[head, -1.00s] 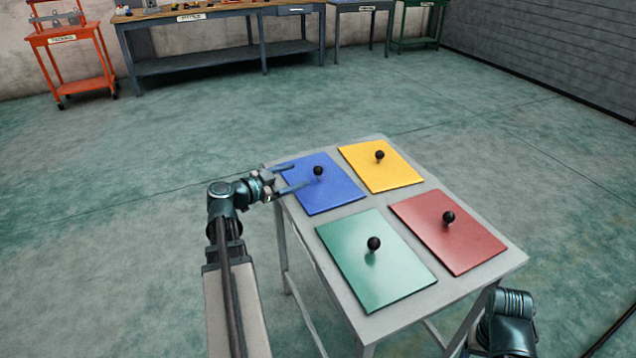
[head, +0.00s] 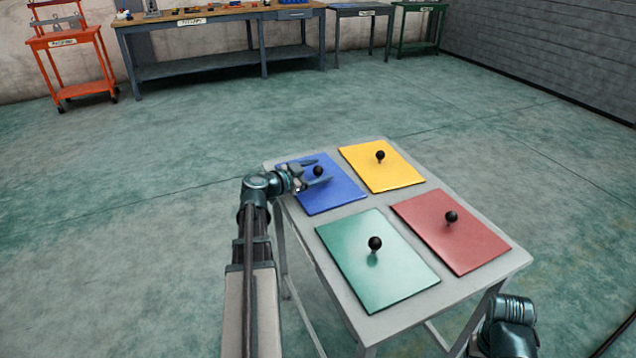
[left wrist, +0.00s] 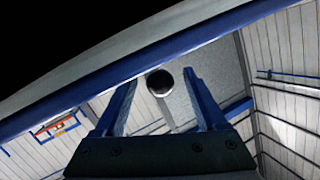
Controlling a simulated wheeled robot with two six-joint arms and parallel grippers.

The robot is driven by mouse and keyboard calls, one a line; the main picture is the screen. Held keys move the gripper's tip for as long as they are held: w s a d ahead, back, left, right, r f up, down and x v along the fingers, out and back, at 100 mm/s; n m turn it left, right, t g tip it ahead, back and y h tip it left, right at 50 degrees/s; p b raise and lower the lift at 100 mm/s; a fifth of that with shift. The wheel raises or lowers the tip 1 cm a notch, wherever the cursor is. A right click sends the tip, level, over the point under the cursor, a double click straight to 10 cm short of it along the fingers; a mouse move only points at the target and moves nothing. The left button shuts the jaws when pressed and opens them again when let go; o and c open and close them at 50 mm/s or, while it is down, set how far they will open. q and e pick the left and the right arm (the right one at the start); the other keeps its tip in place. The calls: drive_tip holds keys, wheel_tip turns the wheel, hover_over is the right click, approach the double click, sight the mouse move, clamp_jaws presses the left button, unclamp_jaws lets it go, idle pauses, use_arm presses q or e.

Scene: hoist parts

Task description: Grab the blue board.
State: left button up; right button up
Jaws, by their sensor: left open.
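The blue board (head: 334,198) lies flat on the far left of the grey table, with a black ball knob (head: 318,171) standing up from it. My left gripper (head: 325,171) reaches in over the board from the left. Its two fingers are apart, one on each side of the knob. In the left wrist view the black knob (left wrist: 160,82) shows between the open blue fingertips (left wrist: 160,85), with gaps on both sides. The fingers hide part of the board's left side. My right gripper is out of view; only part of my right arm shows at the lower right.
A yellow board (head: 390,178), a green board (head: 365,275) and a red board (head: 455,240) lie on the same table (head: 330,275), each with a black knob. Workbenches (head: 190,65) and an orange cart (head: 75,90) stand far back. The floor between is clear.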

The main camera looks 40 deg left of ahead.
use_arm(q)
drive_tip(key=shift+w, duration=0.1)
clamp_jaws()
idle(0.3)
drive_tip(key=shift+r, duration=0.1)
wheel_tip(320, 180, up, 10)
drive_tip(key=p, duration=1)
